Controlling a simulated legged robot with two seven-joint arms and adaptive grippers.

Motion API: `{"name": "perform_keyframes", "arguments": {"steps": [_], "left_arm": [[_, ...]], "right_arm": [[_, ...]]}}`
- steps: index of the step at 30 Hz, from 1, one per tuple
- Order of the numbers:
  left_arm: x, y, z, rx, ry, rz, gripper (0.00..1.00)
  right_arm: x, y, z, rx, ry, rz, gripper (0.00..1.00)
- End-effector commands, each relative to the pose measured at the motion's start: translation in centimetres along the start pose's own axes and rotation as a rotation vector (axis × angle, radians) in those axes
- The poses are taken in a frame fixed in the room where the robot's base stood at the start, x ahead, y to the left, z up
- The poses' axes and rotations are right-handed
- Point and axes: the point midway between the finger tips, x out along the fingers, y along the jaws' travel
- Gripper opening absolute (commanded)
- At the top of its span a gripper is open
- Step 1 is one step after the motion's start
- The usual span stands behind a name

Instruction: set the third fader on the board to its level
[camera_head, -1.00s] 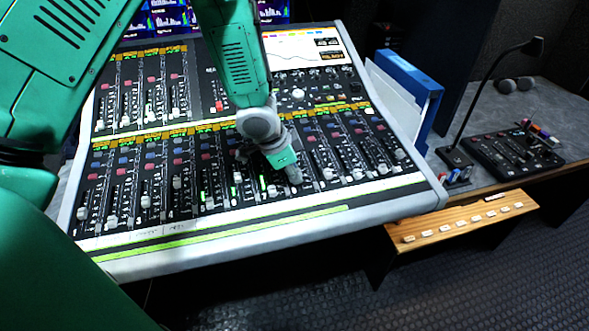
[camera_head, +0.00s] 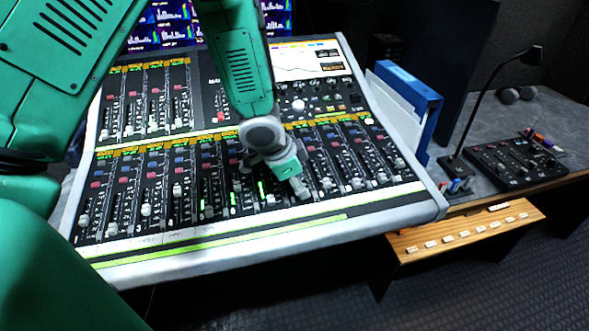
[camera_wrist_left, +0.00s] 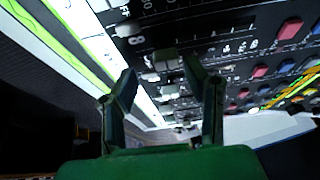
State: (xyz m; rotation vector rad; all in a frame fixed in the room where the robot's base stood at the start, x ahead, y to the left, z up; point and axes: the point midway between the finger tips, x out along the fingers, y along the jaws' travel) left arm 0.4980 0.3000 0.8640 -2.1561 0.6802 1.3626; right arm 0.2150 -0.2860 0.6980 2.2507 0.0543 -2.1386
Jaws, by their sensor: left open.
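The sloped mixing board (camera_head: 240,236) fills the middle of the head view, with a long lower row of faders and a shorter upper row at left. Counted from the left, the third fader of the lower row has a pale cap (camera_head: 146,209) low in its slot. My left gripper (camera_head: 300,188) is well to its right, low over the right half of the lower row. In the left wrist view the jaws (camera_wrist_left: 160,75) are apart, with pale fader caps (camera_wrist_left: 166,60) showing between and beyond them. Contact cannot be told. My right gripper is not in view.
A blue binder (camera_head: 412,100) stands at the board's right edge. Beyond it are a desk microphone (camera_head: 488,95) and a small black control panel (camera_head: 515,160). A wooden ledge with labels (camera_head: 465,235) juts out at lower right. Screens (camera_head: 172,22) stand behind the board.

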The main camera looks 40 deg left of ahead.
Motion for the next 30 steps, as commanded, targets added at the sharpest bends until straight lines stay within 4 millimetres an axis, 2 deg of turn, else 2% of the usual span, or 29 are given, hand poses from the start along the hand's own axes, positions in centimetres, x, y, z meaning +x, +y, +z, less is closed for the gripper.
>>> {"name": "perform_keyframes", "arguments": {"steps": [9,15,21,30], "left_arm": [[-6.4,0.0,-0.5,-0.003,0.007,-0.002,0.41],[-9.5,0.2,-0.8,0.001,0.004,-0.003,0.41],[-10.7,0.2,-0.7,0.004,0.001,-0.002,0.41],[-10.8,0.2,-0.6,0.004,0.000,-0.001,0.41]], "right_arm": [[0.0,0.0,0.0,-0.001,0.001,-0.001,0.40],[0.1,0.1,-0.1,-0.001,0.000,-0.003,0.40],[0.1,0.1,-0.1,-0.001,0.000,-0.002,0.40],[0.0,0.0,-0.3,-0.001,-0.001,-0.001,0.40]]}}
